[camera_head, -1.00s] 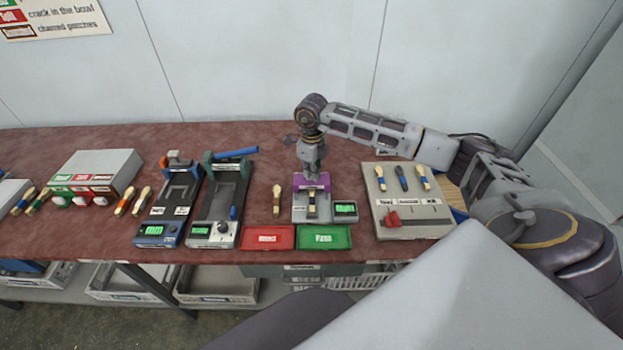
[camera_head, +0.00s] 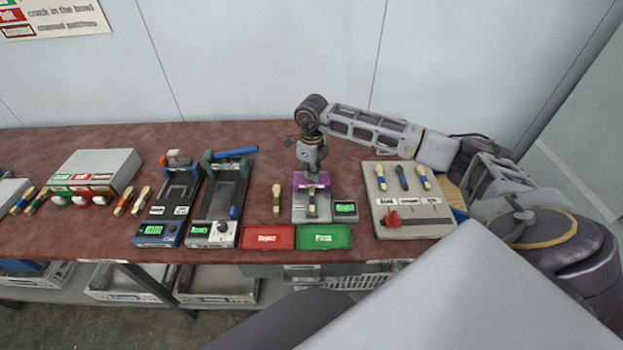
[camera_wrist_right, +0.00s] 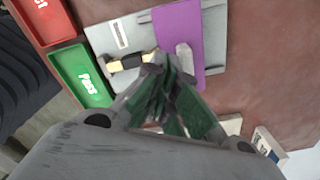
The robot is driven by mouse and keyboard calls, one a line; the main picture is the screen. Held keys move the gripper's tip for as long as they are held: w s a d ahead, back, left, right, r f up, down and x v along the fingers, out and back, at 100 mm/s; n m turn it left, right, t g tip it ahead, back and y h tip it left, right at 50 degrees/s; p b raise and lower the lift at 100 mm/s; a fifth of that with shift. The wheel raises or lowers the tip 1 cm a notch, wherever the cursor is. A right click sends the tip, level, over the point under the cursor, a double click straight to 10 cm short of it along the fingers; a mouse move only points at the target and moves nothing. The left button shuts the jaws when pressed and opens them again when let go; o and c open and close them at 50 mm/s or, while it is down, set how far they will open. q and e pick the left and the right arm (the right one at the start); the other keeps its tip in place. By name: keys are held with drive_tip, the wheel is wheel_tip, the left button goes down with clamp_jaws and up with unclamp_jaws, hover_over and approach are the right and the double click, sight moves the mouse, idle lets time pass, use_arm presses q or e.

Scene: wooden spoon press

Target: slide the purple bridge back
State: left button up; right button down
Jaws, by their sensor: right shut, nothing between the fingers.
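The purple bridge (camera_head: 299,179) lies across the back part of a small grey press fixture (camera_head: 299,213) on the table. It is a broad purple plate in the right wrist view (camera_wrist_right: 177,18), with a short pale grey piece (camera_wrist_right: 185,57) on it. A spoon or brush-like piece (camera_wrist_right: 128,63) with a dark band lies in the fixture in front of the bridge. My right gripper (camera_head: 312,186) is shut and empty, pointing down at the bridge. In the right wrist view its fingertips (camera_wrist_right: 157,62) are at the bridge's front edge; contact is unclear. My left gripper is out of view.
Red (camera_head: 267,237) and green (camera_head: 323,237) trays lie in front of the fixture. A small green display (camera_head: 345,208) stands at its right. A grey board with several handled tools (camera_head: 413,222) is further right. A loose wooden piece (camera_head: 276,199) lies to the left.

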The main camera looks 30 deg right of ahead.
drive_tip(key=shift+f+b, duration=0.55)
drive_tip(key=shift+f, duration=0.3)
drive_tip(key=shift+w+d+b, duration=0.4)
drive_tip(key=shift+w+d, duration=0.15)
drive_tip(key=shift+w, duration=0.35)
drive_tip(key=shift+w+d+b, duration=0.35)
drive_tip(key=shift+w+d, duration=0.2)
drive_tip(key=shift+w, duration=0.35)
drive_tip(key=shift+s+a, duration=0.1)
drive_tip(key=shift+s, duration=0.05)
idle(0.4)
drive_tip(key=shift+s+a, duration=0.25)
drive_tip(key=shift+s, duration=0.1)
drive_tip(key=shift+r, duration=0.1)
drive_tip(key=shift+r+p, duration=2.2)
drive_tip(key=shift+r, duration=1.25)
